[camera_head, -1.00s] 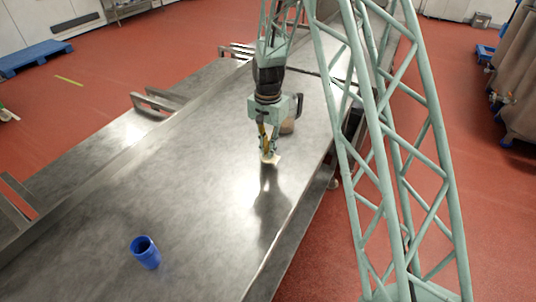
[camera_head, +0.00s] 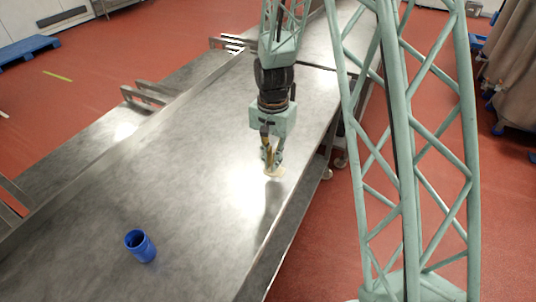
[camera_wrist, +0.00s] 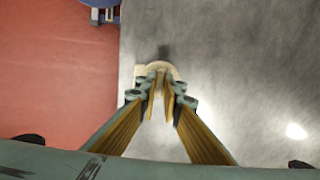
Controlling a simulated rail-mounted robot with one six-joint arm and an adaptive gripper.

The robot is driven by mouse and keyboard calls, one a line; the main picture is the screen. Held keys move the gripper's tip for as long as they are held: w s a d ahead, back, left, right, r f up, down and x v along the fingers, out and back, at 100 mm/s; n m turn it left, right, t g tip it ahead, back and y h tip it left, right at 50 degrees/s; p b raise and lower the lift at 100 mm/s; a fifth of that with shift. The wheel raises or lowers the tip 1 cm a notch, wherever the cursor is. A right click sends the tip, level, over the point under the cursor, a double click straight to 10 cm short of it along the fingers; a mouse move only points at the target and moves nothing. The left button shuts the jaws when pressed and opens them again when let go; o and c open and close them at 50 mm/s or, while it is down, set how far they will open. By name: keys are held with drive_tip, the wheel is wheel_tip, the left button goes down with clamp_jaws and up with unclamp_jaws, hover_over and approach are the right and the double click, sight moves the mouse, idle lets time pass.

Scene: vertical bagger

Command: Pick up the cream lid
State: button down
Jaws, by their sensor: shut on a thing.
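The cream lid (camera_head: 274,172) is between the fingertips of my gripper (camera_head: 272,163), over the metal table near its right edge. In the wrist view the cream lid (camera_wrist: 157,68) shows as a pale round shape just beyond the fingertips of my gripper (camera_wrist: 160,84). The gripper is shut on the lid. The fingers hide part of it. I cannot tell exactly how far the lid is above the tabletop.
Metal brackets (camera_head: 147,94) line the far left side. The tabletop between cup and gripper is clear. Red floor lies beyond the right edge.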

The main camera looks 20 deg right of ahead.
drive_tip(key=shift+s+r, duration=0.1)
drive_tip(key=shift+s, duration=1.2)
